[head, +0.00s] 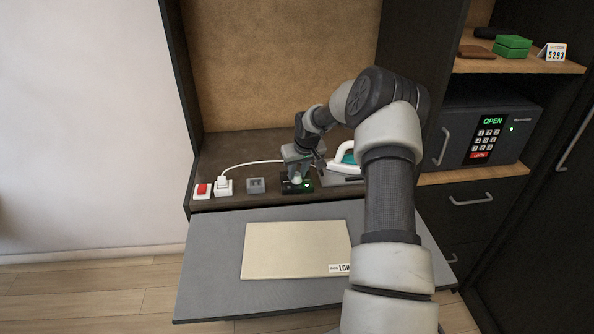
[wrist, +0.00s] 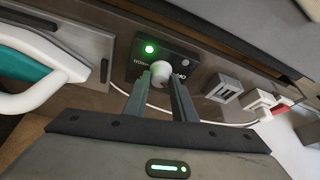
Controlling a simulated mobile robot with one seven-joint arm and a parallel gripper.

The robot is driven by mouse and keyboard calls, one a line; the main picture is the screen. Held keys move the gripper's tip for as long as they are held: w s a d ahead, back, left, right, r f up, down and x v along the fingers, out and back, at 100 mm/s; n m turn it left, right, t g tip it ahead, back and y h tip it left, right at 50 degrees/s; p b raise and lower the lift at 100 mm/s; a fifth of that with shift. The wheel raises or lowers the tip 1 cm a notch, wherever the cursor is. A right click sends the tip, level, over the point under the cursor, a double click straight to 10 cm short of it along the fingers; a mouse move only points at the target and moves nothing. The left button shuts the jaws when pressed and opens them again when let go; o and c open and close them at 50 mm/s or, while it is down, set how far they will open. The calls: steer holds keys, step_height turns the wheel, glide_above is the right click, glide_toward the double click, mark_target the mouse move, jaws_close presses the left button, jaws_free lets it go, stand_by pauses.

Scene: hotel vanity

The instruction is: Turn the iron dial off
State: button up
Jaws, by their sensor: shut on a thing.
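The iron dial is a pale round knob (wrist: 162,72) on a small black box (wrist: 150,50) with a lit green light; the box also shows in the head view (head: 289,188) on the wooden counter. My gripper (wrist: 160,82) has its two fingers at the knob, shut on it, as the wrist view shows. In the head view my gripper (head: 296,172) is over the box and partly hides the knob. The iron (head: 344,160), white and teal, rests to the right of the box; it also shows at the left of the wrist view (wrist: 30,75).
A grey socket block (head: 256,185), a white plug (head: 223,186) with a cord and a red switch (head: 202,190) stand left of the box. A cream board (head: 296,250) labelled LOW lies on the grey pull-out surface. A safe (head: 487,135) reading OPEN is at right.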

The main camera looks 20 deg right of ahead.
steer(key=n, duration=0.1)
steer(key=n+y, duration=0.1)
steer(key=n, duration=0.1)
steer(key=shift+d+f+n, duration=0.1)
steer(key=shift+d+n, duration=0.05)
steer(key=shift+n, duration=0.15)
steer(key=shift+n+g+y+b, duration=0.4)
steer(key=shift+n+y+b, duration=0.15)
steer(key=shift+n, duration=0.75)
steer(key=o, duration=1)
steer(key=v, duration=1.7)
steer(key=shift+s+d+r, duration=0.1)
steer(key=shift+d+r, duration=0.15)
steer(key=shift+d, duration=0.05)
